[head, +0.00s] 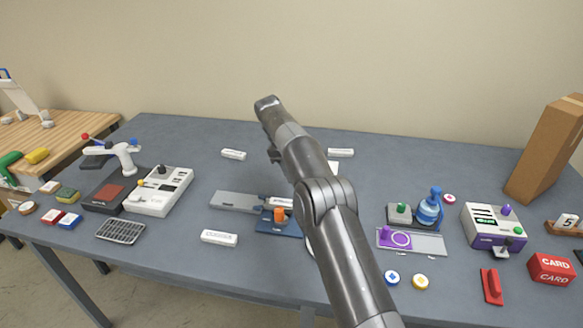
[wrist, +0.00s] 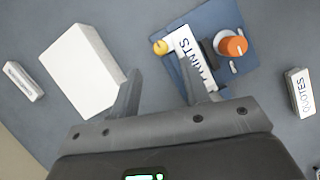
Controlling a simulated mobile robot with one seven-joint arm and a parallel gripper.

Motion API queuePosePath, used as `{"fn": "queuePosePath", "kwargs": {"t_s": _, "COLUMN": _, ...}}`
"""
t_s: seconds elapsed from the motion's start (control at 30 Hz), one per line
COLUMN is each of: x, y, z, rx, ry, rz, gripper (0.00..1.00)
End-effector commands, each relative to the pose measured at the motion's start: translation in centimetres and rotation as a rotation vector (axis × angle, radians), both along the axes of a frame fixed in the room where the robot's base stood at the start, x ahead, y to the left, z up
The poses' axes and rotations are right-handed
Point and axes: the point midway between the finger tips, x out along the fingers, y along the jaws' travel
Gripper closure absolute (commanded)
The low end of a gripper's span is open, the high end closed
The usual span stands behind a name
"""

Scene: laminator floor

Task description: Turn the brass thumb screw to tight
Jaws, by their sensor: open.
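The brass thumb screw (wrist: 160,47) shows in the wrist view as a small round yellow knob at the left edge of a blue base (wrist: 180,72). In the head view the blue base (head: 278,229) and orange knob (head: 280,215) show, but my arm hides the screw and gripper.
A white block (wrist: 82,68) stands left of the fingers in the wrist view. A "QUOTES" block (wrist: 300,92) lies right.

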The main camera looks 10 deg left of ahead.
Motion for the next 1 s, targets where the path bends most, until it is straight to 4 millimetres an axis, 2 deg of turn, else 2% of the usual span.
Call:
{"fn": "queuePosePath", "kwargs": {"t_s": 0.23, "x": 0.1, "y": 0.5, "z": 1.2, "rx": 0.000, "ry": 0.000, "rz": 0.001, "gripper": 0.58}}
{"fn": "queuePosePath", "kwargs": {"t_s": 0.67, "x": 0.1, "y": 0.4, "z": 1.4, "rx": 0.001, "ry": -0.003, "rz": -0.002, "gripper": 0.58}}
{"fn": "queuePosePath", "kwargs": {"t_s": 0.87, "x": 1.1, "y": -0.9, "z": 1.9, "rx": 0.056, "ry": -0.079, "rz": -0.085, "gripper": 0.58}}
{"fn": "queuePosePath", "kwargs": {"t_s": 1.0, "x": 1.6, "y": -2.2, "z": 2.4, "rx": 0.145, "ry": -0.187, "rz": -0.212, "gripper": 0.58}}
